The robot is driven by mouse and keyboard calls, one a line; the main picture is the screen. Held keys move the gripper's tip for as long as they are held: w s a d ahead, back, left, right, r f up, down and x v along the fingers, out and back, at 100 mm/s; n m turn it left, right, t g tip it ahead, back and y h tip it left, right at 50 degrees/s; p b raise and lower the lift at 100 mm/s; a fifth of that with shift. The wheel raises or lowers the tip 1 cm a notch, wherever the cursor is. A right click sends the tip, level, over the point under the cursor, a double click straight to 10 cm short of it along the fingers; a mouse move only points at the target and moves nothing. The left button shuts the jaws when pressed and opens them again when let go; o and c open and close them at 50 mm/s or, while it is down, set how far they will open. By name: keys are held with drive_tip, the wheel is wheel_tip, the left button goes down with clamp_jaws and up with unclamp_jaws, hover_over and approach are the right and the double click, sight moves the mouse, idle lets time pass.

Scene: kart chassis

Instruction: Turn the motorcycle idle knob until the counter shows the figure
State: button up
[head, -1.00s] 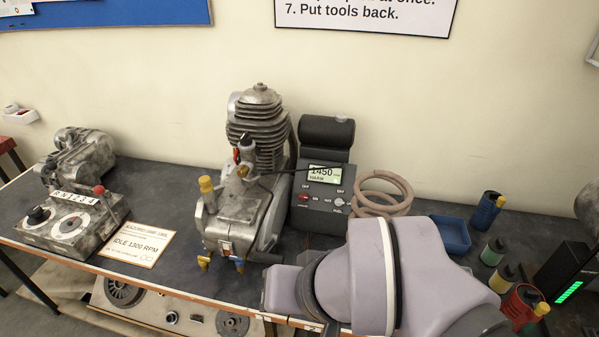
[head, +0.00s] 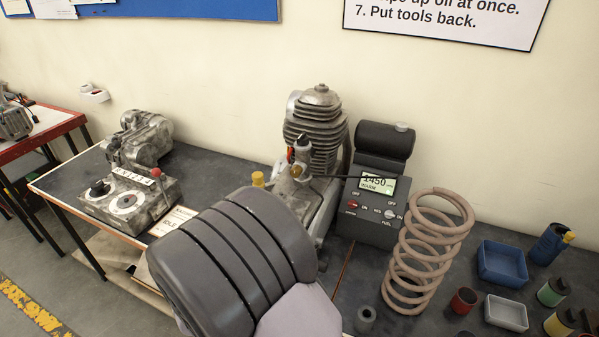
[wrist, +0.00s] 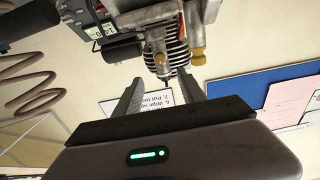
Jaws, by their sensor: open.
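The motorcycle engine (head: 316,125) stands upright on the bench, its lower front hidden behind my arm in the head view. The counter (head: 377,185), right of the engine, reads 1450 with WARM below. A brass knob (head: 258,179) shows above my arm, and another brass-coloured fitting (head: 292,172) sits on the engine; I cannot tell which is the idle knob. In the wrist view, upside down, brass parts (wrist: 198,54) show beyond my gripper (wrist: 168,82). It is open and empty, apart from them. My arm hides the gripper in the head view.
A large coil spring (head: 425,250) stands right of the counter. Blue (head: 502,263) and grey (head: 507,313) trays and several small cans lie farther right. A partly hidden card (head: 172,220) and a metal casting (head: 128,200) are on the left. Bench shows free between casting and engine.

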sight(294, 174)
drive_tip(key=b+x, duration=0.1)
drive_tip(key=x, duration=1.3)
drive_tip(key=shift+w+b, duration=0.1)
drive_tip(key=shift+b, duration=0.25)
clamp_jaws()
